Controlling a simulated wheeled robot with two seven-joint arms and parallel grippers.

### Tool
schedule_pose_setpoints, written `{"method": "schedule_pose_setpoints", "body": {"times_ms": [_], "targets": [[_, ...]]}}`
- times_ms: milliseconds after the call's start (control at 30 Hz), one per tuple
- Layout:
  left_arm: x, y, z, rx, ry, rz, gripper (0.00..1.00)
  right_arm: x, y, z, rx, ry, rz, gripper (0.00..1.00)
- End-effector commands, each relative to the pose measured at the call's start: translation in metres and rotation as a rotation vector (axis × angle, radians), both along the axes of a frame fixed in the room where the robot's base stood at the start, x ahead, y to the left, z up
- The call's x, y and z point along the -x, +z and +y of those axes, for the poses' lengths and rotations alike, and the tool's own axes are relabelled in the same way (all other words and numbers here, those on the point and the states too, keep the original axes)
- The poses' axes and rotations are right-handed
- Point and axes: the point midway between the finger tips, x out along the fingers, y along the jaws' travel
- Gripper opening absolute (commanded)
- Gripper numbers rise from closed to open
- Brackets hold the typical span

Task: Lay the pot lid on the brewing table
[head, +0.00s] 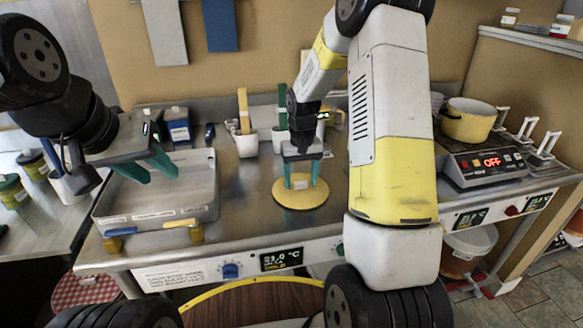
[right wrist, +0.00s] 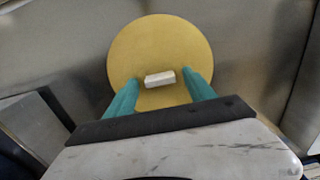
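The pot lid (head: 300,200) is a flat yellow disc with a small white block handle. It lies flat on the steel brewing table (head: 248,200), right of the metal tray. My right gripper (head: 302,178) is directly above it, pointing down. In the right wrist view the lid (right wrist: 160,35) shows its handle (right wrist: 160,80) between the two teal fingers, with a gap on each side, so the gripper is open around the handle. My left gripper (head: 147,170) is open and empty above the metal tray.
The metal tray (head: 205,213) stands on the left. A yellow pot (head: 469,121) without a cover stands on the hot plate (head: 480,165) at the right. Cups with tools (head: 246,146) line the back. Table surface is clear between tray and lid.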

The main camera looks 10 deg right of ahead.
Motion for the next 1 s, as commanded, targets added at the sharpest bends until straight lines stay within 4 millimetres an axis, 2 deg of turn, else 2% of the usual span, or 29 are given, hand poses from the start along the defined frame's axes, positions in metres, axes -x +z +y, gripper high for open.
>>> {"method": "schedule_pose_setpoints", "body": {"times_ms": [200,333,800,1000], "targets": [[0.0,0.0,0.0,0.0,0.0,0.0,0.36,0.0,0.001,0.0,0.0,0.0,-0.001,0.63],[0.0,0.0,0.0,0.0,0.0,0.0,0.36,-0.001,0.01,0.0,0.0,0.0,-0.004,0.63],[0.0,0.0,0.0,0.0,0.0,0.0,0.36,-0.001,0.102,0.0,0.0,0.0,-0.005,0.63],[0.0,0.0,0.0,0.0,0.0,0.0,0.36,0.0,0.122,0.0,-0.001,0.0,-0.004,0.63]]}}
